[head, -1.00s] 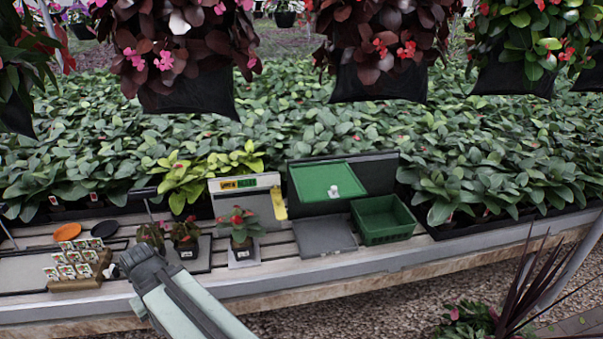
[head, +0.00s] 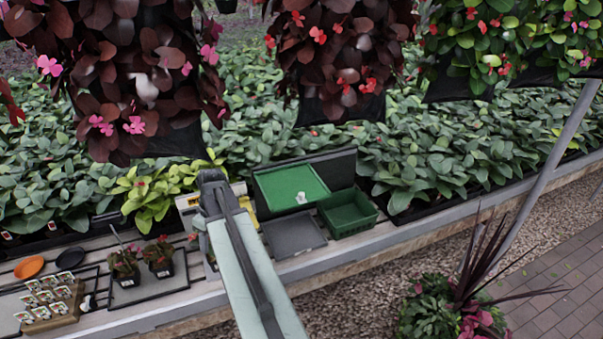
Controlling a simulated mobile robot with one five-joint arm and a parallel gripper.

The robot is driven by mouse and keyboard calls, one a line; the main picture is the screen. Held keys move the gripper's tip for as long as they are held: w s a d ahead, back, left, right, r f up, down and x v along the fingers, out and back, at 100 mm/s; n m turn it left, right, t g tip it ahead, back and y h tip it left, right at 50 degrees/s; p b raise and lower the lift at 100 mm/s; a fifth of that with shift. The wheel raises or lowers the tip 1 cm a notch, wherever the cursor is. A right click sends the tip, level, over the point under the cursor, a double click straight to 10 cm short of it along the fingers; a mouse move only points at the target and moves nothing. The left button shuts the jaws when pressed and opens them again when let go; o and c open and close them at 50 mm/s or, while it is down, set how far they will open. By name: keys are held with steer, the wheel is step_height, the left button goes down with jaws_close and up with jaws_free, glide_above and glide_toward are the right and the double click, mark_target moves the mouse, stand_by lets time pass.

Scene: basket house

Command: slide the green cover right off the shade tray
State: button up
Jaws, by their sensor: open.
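The green cover (head: 285,185) is a flat panel with a small white knob (head: 301,198) near its front right corner. It lies over the left and middle of the dark shade tray (head: 340,168), whose dark part shows at the right and back. What is under the cover is hidden. My arm reaches up from the bottom, left of the cover and apart from it in the picture. I cannot make out my gripper's fingers.
A green crate (head: 349,220) stands to the right of the cover's front edge, with a flat grey tray (head: 310,236) left of the crate. Potted plants (head: 160,258) and a label rack (head: 50,308) stand at left. Flower baskets (head: 335,55) hang above.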

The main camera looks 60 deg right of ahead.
steer(key=s+d+r+t+p, duration=0.1)
steer(key=s+d+r+p, duration=0.25)
steer(key=d, duration=0.45)
steer(key=s+d+r+p, duration=0.2)
steer(key=s+d+r, duration=0.25)
steer(key=d, duration=0.45)
steer(key=t+h+p, duration=0.1)
steer(key=t+p, duration=0.1)
steer(key=p, duration=0.2)
glide_toward(301, 194)
steer(key=shift+n, duration=0.4)
steer(key=b+x, duration=0.7)
steer(key=x, duration=0.1)
steer(key=shift+w+d+f, duration=0.1)
steer(key=shift+f, duration=0.15)
steer(key=shift+r, duration=0.1)
jaws_close()
